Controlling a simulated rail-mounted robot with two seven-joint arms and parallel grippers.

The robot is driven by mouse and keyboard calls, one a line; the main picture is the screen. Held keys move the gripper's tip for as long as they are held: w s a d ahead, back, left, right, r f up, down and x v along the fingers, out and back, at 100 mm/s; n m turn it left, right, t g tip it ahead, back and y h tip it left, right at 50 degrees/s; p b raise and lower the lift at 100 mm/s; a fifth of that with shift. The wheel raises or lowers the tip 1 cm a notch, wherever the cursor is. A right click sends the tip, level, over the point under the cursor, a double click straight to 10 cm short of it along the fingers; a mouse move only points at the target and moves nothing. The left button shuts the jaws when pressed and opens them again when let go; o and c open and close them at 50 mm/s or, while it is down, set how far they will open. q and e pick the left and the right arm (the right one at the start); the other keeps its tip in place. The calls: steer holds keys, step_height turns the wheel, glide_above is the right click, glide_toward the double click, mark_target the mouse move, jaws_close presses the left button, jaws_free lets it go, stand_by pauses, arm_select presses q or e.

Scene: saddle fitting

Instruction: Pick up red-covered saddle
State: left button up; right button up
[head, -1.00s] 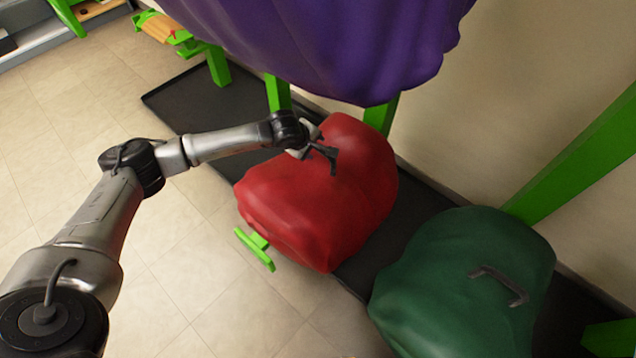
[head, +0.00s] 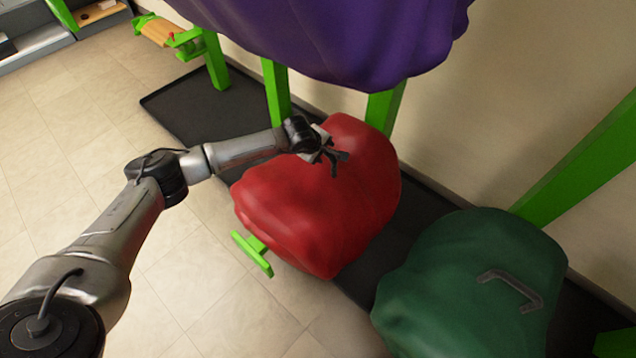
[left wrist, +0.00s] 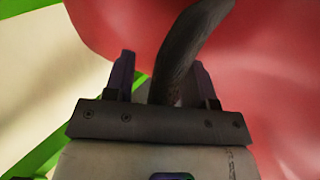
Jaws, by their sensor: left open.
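The red-covered saddle (head: 320,210) rests on a green stand in the middle of the head view, and its red cover (left wrist: 275,70) fills much of the left wrist view. My left gripper (head: 340,161) is over the top of the cover. In the left wrist view a dark curved handle (left wrist: 187,45) runs between the open fingers of my left gripper (left wrist: 162,72). The fingers are not closed on it. In the head view the gripper and handle overlap, and I cannot tell them apart clearly. My right gripper is not in view.
A green-covered saddle (head: 470,285) with a grey handle (head: 512,288) sits at the lower right. A purple-covered one (head: 330,40) hangs above, close over the arm. Green posts (head: 277,95) stand behind. A black mat (head: 180,105) lies below; tiled floor at left is clear.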

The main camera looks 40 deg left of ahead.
arm_select(q)
jaws_close()
stand_by(0.3)
stand_by(1.0)
steer(key=shift+r, duration=0.2)
